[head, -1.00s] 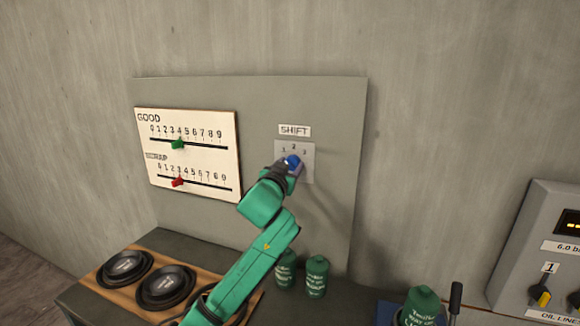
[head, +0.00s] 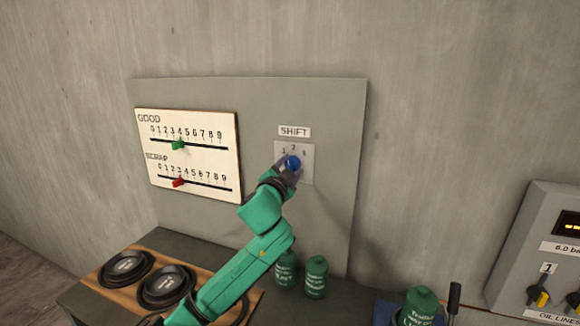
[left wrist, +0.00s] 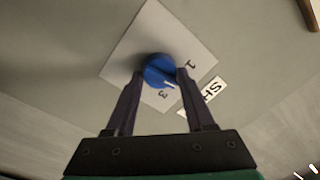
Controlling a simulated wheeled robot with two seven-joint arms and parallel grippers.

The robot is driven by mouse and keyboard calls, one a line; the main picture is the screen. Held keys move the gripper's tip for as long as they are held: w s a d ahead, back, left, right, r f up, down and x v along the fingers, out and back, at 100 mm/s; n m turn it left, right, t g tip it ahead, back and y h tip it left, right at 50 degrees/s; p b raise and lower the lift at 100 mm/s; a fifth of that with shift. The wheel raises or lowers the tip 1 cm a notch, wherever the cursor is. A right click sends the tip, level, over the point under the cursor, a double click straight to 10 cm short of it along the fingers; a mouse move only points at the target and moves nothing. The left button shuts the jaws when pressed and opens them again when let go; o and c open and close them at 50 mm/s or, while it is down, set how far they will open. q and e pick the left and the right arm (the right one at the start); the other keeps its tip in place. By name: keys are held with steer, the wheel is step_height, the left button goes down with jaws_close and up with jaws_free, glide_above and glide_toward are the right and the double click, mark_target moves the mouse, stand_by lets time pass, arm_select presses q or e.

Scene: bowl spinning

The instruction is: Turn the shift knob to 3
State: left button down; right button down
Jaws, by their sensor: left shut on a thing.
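The blue shift knob (head: 292,163) sits on a light square plate (head: 307,178) under the SHIFT label (head: 294,131). My left gripper (left wrist: 160,72) is shut on the knob, with one dark finger on each side of it. In the left wrist view the knob (left wrist: 158,68) shows a white mark at its lower right. The mark points between the printed 1 (left wrist: 190,65) and 3 (left wrist: 162,95). The 2 is hidden there by a finger, so its exact alignment is hard to tell. My right gripper is not in view.
A white board (head: 188,153) with green and red sliders is on the panel left of the knob. Black bowls (head: 168,284) and green bottles (head: 316,277) stand below. A control box (head: 540,255) is at the right. The wall space around the panel is clear.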

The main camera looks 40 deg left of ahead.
arm_select(q)
steer(key=m, duration=0.5)
steer(key=shift+a+f+m+p, duration=0.1)
steer(key=shift+f+m+p, duration=0.05)
steer(key=shift+m+p, duration=0.25)
steer(key=m, duration=0.4)
steer(key=shift+h+p, duration=0.4)
steer(key=shift+m+t, duration=0.3)
steer(key=shift+m, duration=0.7)
steer(key=shift+c, duration=2.2)
jaws_free()
steer(key=shift+o, duration=0.8)
steer(key=shift+a, duration=0.1)
steer(key=shift+w+a+f, duration=0.1)
